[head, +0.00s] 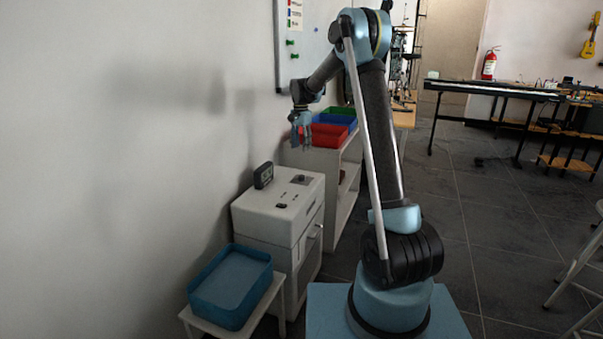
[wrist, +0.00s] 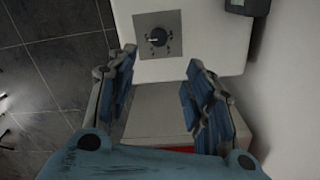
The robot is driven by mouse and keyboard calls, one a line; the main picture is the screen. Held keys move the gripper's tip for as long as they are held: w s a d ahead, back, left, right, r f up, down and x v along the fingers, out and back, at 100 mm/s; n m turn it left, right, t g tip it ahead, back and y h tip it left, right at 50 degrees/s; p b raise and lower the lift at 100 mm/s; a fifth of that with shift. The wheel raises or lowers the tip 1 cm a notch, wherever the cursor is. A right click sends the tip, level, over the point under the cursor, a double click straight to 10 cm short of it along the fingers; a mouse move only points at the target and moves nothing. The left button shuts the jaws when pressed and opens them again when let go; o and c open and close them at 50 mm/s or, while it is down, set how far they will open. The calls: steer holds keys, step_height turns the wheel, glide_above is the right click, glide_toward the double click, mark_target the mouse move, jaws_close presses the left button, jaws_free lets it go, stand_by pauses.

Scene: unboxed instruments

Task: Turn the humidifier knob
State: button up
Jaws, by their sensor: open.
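The humidifier (head: 262,220) is a white box against the wall in the head view; its white top also shows in the wrist view (wrist: 205,55). Its knob (wrist: 157,37) is a small dark dial with a light pointer, on a square grey plate marked with ticks. In the head view the knob (head: 301,178) is tiny, near the back right of the top. My gripper (head: 302,140) points down above and beyond the humidifier. In the wrist view my gripper (wrist: 160,75) is open and empty, its blue fingers on either side below the knob, apart from it.
A dark display (head: 263,175) stands on the humidifier's wall side. Behind it is a white shelf (head: 345,185) with red (head: 325,136), blue and green bins close under my gripper. A blue tray (head: 230,287) sits on a low stand in front. Open floor lies to the right.

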mark_target(302, 176)
steer(key=f+n, duration=0.1)
steer(key=f, duration=0.4)
steer(key=f+n, duration=0.1)
steer(key=f, duration=0.4)
steer(key=f+n, duration=0.2)
steer(key=f, duration=0.3)
steer(key=shift+s+d, duration=0.2)
steer(key=shift+s, duration=0.05)
steer(key=c, duration=1)
